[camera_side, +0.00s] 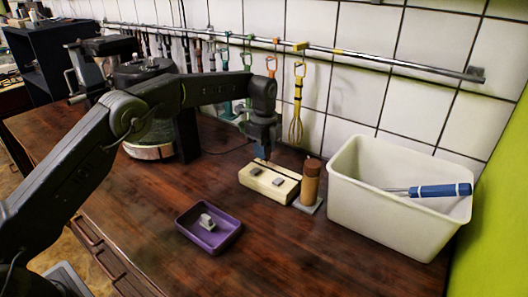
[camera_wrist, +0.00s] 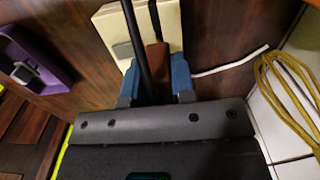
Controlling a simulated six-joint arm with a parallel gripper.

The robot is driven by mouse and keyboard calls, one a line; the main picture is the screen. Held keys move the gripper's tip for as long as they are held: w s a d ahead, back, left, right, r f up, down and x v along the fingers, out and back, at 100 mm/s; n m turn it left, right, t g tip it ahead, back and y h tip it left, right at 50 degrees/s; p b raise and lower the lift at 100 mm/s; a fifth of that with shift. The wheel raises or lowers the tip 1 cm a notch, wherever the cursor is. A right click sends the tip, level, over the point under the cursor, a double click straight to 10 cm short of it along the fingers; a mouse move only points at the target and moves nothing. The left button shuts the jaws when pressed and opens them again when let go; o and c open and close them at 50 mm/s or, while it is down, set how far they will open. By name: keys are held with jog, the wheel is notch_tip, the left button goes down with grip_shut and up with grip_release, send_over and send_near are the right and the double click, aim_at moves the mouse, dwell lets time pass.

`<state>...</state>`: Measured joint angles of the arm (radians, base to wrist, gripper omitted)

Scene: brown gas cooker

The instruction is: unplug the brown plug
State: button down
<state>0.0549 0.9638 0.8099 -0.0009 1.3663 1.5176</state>
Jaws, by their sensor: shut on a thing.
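The brown plug (camera_wrist: 157,60) is between the two blue-tipped fingers of my gripper (camera_wrist: 155,82) in the wrist view, and the gripper is shut on it. A cream socket block (camera_wrist: 107,24) lies under and beyond the plug. In the side view the cream socket block (camera_side: 261,189) sits on the wooden worktop with grey pieces on its top. My gripper (camera_side: 262,157) points down at the block's far left end. The plug is mostly hidden there, and I cannot tell how deep it sits. A dark bar or cable crosses in front of the plug in the wrist view.
A brown cylinder (camera_side: 310,185) stands on a grey plate right beside the block. A white bin (camera_side: 385,218) with a blue-handled screwdriver (camera_side: 440,190) is farther right. A purple tray (camera_side: 190,233) holding a grey piece lies in front. Utensils hang from a rail behind.

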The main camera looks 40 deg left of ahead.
jog(key=shift+r, duration=0.45)
jog(key=shift+r, duration=1.5)
